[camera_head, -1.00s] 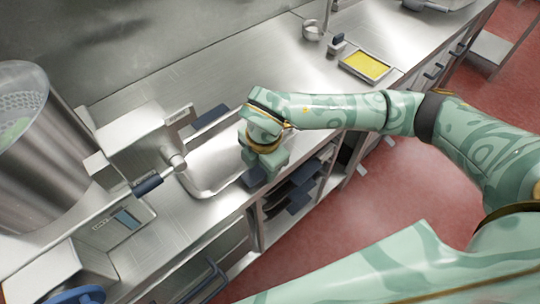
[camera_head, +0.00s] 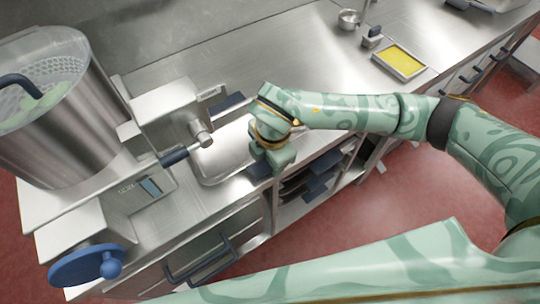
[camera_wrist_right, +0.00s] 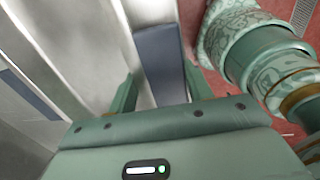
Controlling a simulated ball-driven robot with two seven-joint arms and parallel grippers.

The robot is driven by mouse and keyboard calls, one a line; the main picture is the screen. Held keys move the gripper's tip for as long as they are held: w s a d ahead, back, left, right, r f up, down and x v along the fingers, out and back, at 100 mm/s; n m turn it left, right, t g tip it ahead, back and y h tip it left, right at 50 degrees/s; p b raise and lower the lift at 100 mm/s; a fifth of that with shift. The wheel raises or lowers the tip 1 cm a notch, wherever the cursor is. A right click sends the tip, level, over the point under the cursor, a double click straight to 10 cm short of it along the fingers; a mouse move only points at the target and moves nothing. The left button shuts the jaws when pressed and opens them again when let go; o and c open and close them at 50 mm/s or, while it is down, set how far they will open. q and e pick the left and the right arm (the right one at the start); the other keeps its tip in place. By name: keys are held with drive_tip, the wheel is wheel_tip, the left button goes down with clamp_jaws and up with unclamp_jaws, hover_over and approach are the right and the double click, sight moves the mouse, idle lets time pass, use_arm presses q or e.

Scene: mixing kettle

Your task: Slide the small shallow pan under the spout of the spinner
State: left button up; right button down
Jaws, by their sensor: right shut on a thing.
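The shallow pan (camera_head: 226,158) is a bright metal tray lying on the steel counter, with a blue handle at each end. The spinner (camera_head: 62,125) is a large steel drum at the left; its short metal spout (camera_head: 202,136) overlaps the pan's left edge in the head view. My right gripper (camera_head: 268,166) is at the pan's near side, partly hiding it. In the wrist view, the right gripper (camera_wrist_right: 161,84) is shut on the pan's near blue handle (camera_wrist_right: 160,58), which lies between the fingers. My left gripper is not in view.
A blue lever (camera_head: 174,157) juts out beside the spout. A blue crank wheel (camera_head: 88,265) stands front left. A tray of yellow stuff (camera_head: 401,61) and a small metal pot (camera_head: 349,19) are at the back right. Counter behind the pan is clear.

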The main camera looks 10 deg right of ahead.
drive_tip(key=shift+s+a, duration=0.15)
drive_tip(key=shift+c, duration=1)
unclamp_jaws()
drive_tip(key=shift+r, duration=0.1)
drive_tip(key=r+p, duration=0.7)
drive_tip(key=shift+s, duration=0.25)
drive_tip(key=shift+f, duration=0.1)
drive_tip(key=shift+s, duration=0.1)
